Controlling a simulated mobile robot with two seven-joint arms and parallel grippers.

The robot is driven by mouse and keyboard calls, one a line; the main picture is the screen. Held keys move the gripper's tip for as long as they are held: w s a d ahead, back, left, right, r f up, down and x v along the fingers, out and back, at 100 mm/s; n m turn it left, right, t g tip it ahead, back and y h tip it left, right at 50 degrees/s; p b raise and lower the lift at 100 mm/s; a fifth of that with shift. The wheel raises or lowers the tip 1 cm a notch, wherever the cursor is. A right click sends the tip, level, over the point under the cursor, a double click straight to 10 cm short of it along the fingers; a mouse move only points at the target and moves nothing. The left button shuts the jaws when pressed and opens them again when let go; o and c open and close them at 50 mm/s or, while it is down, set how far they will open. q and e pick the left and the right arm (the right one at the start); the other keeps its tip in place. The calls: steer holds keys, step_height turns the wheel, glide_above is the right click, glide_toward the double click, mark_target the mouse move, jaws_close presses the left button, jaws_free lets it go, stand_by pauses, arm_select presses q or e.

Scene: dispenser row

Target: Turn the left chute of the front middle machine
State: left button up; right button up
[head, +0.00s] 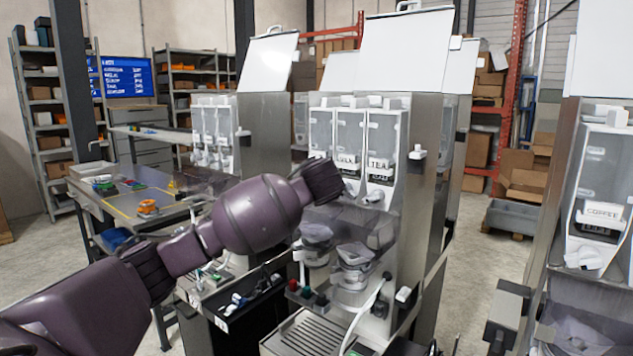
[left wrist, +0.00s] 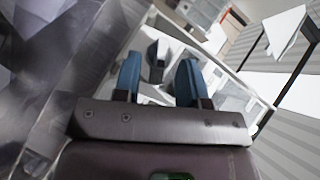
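The front middle machine (head: 425,170) stands at centre in the head view, with clear canisters side by side. One canister is labelled TEA (head: 381,165). A white chute (head: 374,197) shows below it. The left chute is hidden behind my left arm in the head view. My right gripper is not in view.
Clear plastic hoppers (head: 354,262) and a drip tray (head: 312,330) sit below the arm. Another machine with a COFFEE label (head: 602,212) stands at the right. A metal table (head: 125,205) with small items is at the left. Floor is free between the centre and right machines.

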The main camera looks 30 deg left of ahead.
arm_select(q)
steer(key=shift+x, duration=0.75)
steer(key=c, duration=0.6)
steer(key=n+h, duration=0.1)
steer(key=h, duration=0.1)
steer(key=n+g+h, duration=0.1)
steer(key=h, duration=0.1)
steer(key=shift+a+r+n, duration=0.2)
steer(key=shift+r+n, duration=0.05)
steer(key=shift+n, duration=0.15)
steer(key=n+h, duration=0.1)
steer(key=h, duration=0.1)
steer(key=n+g+h, duration=0.1)
steer(key=h, duration=0.2)
steer(key=shift+a+r+n, duration=0.15)
steer(key=shift+a+n, duration=0.25)
